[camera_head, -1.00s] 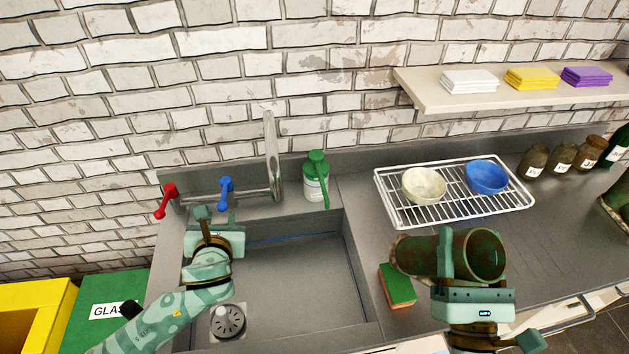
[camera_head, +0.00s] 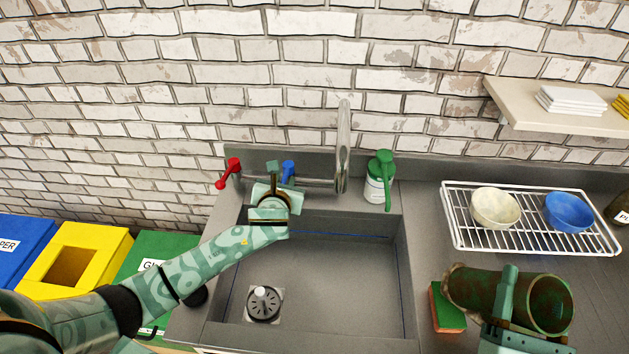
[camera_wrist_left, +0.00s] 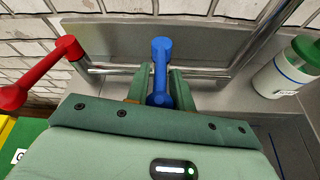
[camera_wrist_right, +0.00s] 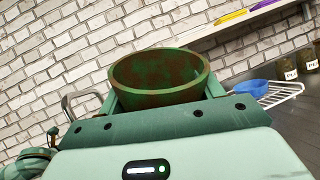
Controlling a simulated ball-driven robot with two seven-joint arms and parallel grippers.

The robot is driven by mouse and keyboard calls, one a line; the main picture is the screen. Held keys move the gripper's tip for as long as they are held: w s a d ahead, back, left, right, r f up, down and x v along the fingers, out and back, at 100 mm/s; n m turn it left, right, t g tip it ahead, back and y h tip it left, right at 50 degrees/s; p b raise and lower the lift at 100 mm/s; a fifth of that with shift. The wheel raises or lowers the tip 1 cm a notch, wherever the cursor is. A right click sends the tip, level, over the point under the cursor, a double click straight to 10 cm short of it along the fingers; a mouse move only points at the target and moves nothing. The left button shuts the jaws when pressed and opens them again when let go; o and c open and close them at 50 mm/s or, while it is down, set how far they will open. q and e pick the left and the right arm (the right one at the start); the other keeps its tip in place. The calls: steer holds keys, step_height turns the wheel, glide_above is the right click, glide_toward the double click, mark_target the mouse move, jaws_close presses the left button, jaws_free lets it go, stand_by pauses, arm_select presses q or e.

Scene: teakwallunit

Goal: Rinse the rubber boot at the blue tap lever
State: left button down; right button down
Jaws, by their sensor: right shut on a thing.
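The rubber boot (camera_head: 478,290) is dark green with brown dirt, and lies on its side in the air near the counter, right of the sink. My right gripper (camera_head: 508,285) is shut on it; its open top (camera_wrist_right: 160,75) fills the middle of the right wrist view. The blue tap lever (camera_head: 289,168) stands on the pipe behind the sink. My left gripper (camera_head: 278,178) is at the lever. In the left wrist view the blue lever (camera_wrist_left: 161,70) is between the two open fingers, with small gaps beside it. The spout (camera_head: 343,145) rises right of the lever.
The red lever (camera_head: 230,172) is left of the blue one. A green-topped bottle (camera_head: 378,182) stands behind the empty sink (camera_head: 330,285). A sponge (camera_head: 447,308) lies beside the boot. A wire rack (camera_head: 460,235) holds two bowls. Bins (camera_head: 85,265) stand at left.

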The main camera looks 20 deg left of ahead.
mark_target(549, 284)
arm_select(q)
steer(key=shift+d+r+n+y+p, duration=0.15)
steer(key=shift+d+n+y+p, duration=0.2)
steer(key=shift+y+p, duration=0.2)
arm_select(e)
steer(key=shift+s+r, duration=0.1)
steer(key=shift+r, duration=0.75)
arm_select(q)
steer(key=shift+w+f+n+g+y, duration=0.15)
steer(key=shift+f+n+g+y, duration=0.05)
steer(key=shift+n+g+y, duration=0.15)
steer(key=c, duration=1.5)
jaws_free()
steer(key=shift+o, duration=0.2)
